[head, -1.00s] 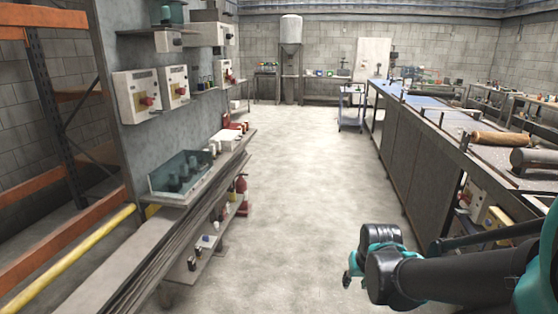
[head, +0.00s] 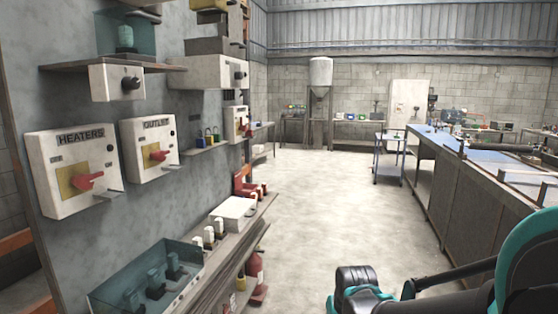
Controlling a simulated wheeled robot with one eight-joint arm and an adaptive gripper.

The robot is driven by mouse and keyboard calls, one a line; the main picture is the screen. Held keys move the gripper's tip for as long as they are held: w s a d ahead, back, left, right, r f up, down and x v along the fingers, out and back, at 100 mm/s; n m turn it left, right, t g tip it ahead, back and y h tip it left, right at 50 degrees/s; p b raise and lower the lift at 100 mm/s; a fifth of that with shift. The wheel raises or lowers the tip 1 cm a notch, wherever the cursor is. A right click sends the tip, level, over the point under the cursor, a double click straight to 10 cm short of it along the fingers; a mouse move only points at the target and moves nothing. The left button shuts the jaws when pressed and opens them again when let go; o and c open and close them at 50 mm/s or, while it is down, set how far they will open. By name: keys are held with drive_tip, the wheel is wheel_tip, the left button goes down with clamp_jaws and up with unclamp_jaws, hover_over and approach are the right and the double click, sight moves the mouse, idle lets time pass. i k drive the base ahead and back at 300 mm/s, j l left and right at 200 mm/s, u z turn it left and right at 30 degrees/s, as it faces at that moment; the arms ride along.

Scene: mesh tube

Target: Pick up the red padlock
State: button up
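Several small padlocks (head: 208,138) stand in a row on a narrow shelf on the grey panel at the left. My gripper (head: 336,304) is at the bottom edge of the head view, far to the right of the panel and apart from the padlocks. Its fingertips are cut off or hidden, so I cannot see whether it is open or holds anything.
Switch boxes marked HEATERS (head: 72,170) and OUTLET (head: 150,148) stick out from the panel. Below are a teal open-topped box (head: 110,290) and a shelf with a white box (head: 233,212). A long workbench (head: 435,175) stands at the right. The floor between (head: 320,200) is clear.

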sight(249, 133)
drive_tip(key=i+l+u, duration=0.1)
drive_tip(key=i+u, duration=0.25)
drive_tip(key=i, duration=0.45)
drive_tip(key=i+l+u, duration=0.1)
drive_tip(key=i+l, duration=0.3)
drive_tip(key=l, duration=0.25)
drive_tip(key=i+l+u, duration=0.15)
drive_tip(key=l, duration=0.2)
drive_tip(key=i+l+u, duration=0.1)
drive_tip(key=l, duration=0.25)
drive_tip(key=i+l, duration=0.25)
drive_tip(key=l+u, duration=0.05)
drive_tip(key=l, duration=0.05)
